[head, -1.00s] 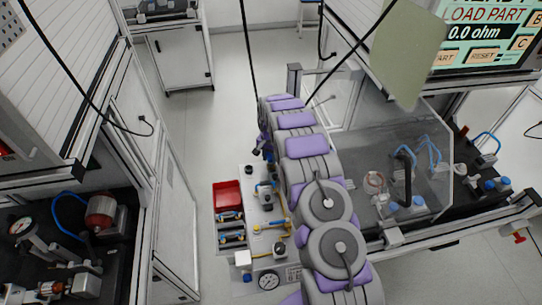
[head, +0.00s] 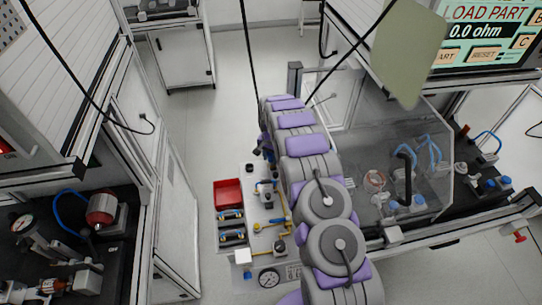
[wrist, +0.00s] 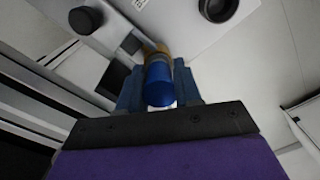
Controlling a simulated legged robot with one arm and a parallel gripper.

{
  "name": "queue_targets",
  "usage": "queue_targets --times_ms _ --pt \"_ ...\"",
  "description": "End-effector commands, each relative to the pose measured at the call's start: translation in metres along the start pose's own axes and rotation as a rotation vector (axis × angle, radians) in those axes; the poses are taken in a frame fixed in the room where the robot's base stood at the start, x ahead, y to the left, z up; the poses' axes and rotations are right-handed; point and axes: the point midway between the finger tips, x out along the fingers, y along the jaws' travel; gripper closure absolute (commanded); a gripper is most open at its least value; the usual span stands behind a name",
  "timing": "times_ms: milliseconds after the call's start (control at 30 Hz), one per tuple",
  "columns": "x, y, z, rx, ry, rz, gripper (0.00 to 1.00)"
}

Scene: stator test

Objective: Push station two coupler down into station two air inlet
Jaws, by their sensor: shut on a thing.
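In the wrist view a blue cylindrical coupler (wrist: 160,84) sits between the blue-grey fingers of my gripper (wrist: 157,88), which is shut on it. A brass-coloured part (wrist: 154,51) shows right past the coupler's far end. I cannot tell whether it is the coupler's own tip or the air inlet, nor how deep any joint between them is. In the head view my arm hides part of the pale fixture plate (head: 262,244), and the coupler cannot be made out there.
In the wrist view a black knob (wrist: 85,20) and a dark round port (wrist: 217,6) stand nearby. The plate carries a red bin (head: 228,193), a gauge (head: 269,278) and yellow tubing. A bench with a clear guard (head: 385,150) stands right; a cabinet (head: 172,220) stands left.

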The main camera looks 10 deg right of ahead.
Motion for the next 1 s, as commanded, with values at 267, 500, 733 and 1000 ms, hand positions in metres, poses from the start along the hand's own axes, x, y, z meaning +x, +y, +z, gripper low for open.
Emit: queue_targets --times_ms 267,500,733,1000 --pt "0.003 -0.0013 0.0015 -0.002 -0.003 0.0 0.54" --pt "0.004 0.0014 0.0013 0.0 -0.006 0.003 0.37" --pt "0.005 0.0042 0.0004 0.002 -0.009 0.004 0.37" --pt "0.0059 0.0059 -0.0006 0.003 -0.01 0.006 0.37"
